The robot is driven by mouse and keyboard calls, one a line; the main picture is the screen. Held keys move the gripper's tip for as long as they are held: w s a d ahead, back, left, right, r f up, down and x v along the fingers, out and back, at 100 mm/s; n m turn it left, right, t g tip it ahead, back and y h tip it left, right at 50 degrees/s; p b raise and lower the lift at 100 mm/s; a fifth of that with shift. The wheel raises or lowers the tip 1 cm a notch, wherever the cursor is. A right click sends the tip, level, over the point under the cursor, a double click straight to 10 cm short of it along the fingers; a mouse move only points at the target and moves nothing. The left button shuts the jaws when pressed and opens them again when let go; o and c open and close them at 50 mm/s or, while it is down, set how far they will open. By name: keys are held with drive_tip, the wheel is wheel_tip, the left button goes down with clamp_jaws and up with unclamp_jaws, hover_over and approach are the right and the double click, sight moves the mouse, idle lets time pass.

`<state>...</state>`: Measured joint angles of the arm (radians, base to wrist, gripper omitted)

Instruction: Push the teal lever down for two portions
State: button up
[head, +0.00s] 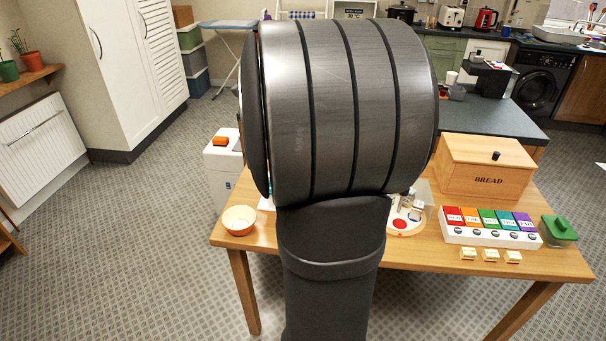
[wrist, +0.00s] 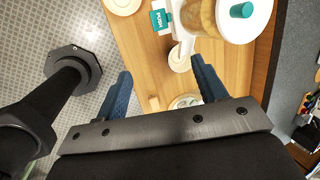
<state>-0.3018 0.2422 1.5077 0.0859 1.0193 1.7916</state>
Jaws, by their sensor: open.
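In the wrist view a dispenser (wrist: 205,18) stands at the top, with amber contents and a white round top. A teal cylinder (wrist: 241,10) sits on that top, and a teal lettered plate (wrist: 160,19) is at its left side. I cannot tell which teal part is the lever. A small cream round dish (wrist: 180,58) lies by the dispenser's white spout. My gripper (wrist: 160,65) is open, its two blue fingers apart with wooden table between them, short of the teal plate and touching nothing visible. In the head view my arm hides the dispenser and my gripper.
On the wooden table (head: 420,258) are an orange bowl (head: 239,220), a bread box (head: 486,168), a white unit with coloured tabs (head: 490,227), several small cream blocks (head: 490,255) and a green-lidded container (head: 558,231). A dark counter (head: 492,118) stands behind.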

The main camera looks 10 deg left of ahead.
drive_tip(key=w+a+f+h, duration=0.1)
drive_tip(key=f, duration=0.1)
drive_tip(key=w+a+f+n, duration=0.1)
drive_tip(key=f, duration=0.1)
drive_tip(key=w+a+f+n+g+h, duration=0.1)
drive_tip(key=f, duration=0.1)
drive_tip(key=shift+a+h, duration=0.3)
drive_tip(key=shift+a, duration=0.1)
clamp_jaws()
drive_tip(key=w+a+f+n+h, duration=0.2)
drive_tip(key=w+a+f+h, duration=0.1)
drive_tip(key=f, duration=0.5)
drive_tip(key=a+h, duration=0.1)
drive_tip(key=a, duration=0.1)
drive_tip(key=shift+a+g, duration=0.3)
drive_tip(key=shift+a, duration=0.05)
drive_tip(key=shift+f+n, duration=0.1)
drive_tip(key=shift+n, duration=0.2)
drive_tip(key=shift+x, duration=3.5)
drive_tip(key=shift+d, duration=0.1)
drive_tip(key=shift+f, duration=0.85)
drive_tip(key=a, duration=0.1)
drive_tip(key=s+a+r, duration=0.1)
drive_tip(key=shift+s+a, duration=0.1)
drive_tip(key=shift+a, duration=0.25)
